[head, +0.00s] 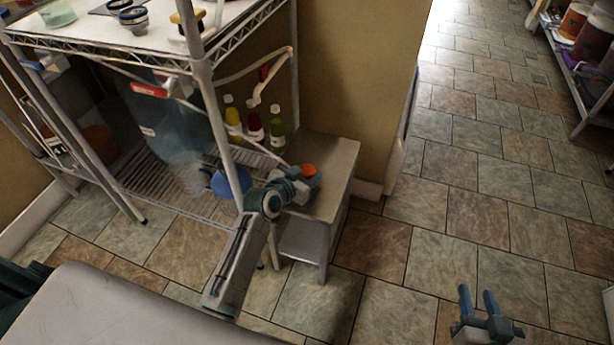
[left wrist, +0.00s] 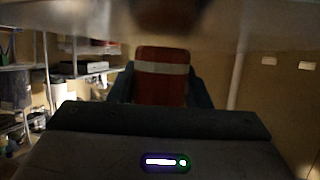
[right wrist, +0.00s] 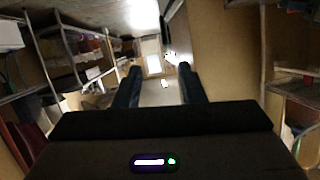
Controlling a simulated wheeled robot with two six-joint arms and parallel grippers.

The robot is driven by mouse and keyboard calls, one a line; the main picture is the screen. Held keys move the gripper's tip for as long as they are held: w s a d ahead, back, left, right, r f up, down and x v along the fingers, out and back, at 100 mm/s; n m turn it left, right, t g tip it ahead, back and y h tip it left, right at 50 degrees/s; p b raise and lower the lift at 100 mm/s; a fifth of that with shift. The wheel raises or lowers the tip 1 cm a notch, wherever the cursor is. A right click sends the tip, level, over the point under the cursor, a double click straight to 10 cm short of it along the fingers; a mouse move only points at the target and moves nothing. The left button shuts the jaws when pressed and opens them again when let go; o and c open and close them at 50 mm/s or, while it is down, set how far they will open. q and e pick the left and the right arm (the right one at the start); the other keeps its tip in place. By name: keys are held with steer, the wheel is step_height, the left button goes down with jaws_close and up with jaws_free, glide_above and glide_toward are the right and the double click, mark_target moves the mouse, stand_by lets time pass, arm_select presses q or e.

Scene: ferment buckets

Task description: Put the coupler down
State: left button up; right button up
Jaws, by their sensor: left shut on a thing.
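My left gripper (head: 304,180) is over the small metal side table (head: 335,150) beside the wire rack. It is shut on an orange-red piece, which I take to be the coupler (head: 309,170). In the left wrist view the coupler (left wrist: 161,90) is red-brown with a pale band and sits between the two fingers. Its far end is hidden in blur and shadow, and I cannot tell whether it touches the table. My right gripper (head: 478,293) is open and empty above the tiled floor at the lower right.
A wire rack (head: 195,60) stands left of the side table, with a large translucent container (head: 170,125) and several small bottles (head: 255,127) on a lower shelf. A blue round item (head: 228,182) sits near my left arm. The tiled floor (head: 480,170) at right is clear.

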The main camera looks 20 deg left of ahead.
arm_select(q)
steer(key=shift+f, duration=0.25)
arm_select(e)
steer(key=shift+w+d+r+t, duration=0.1)
steer(key=shift+w+r+t, duration=0.2)
steer(key=shift+r, duration=0.15)
arm_select(q)
steer(key=shift+f, duration=0.1)
steer(key=o, duration=1.1)
steer(key=shift+c, duration=0.2)
arm_select(e)
steer(key=shift+w+r, duration=0.2)
steer(key=shift+r, duration=0.15)
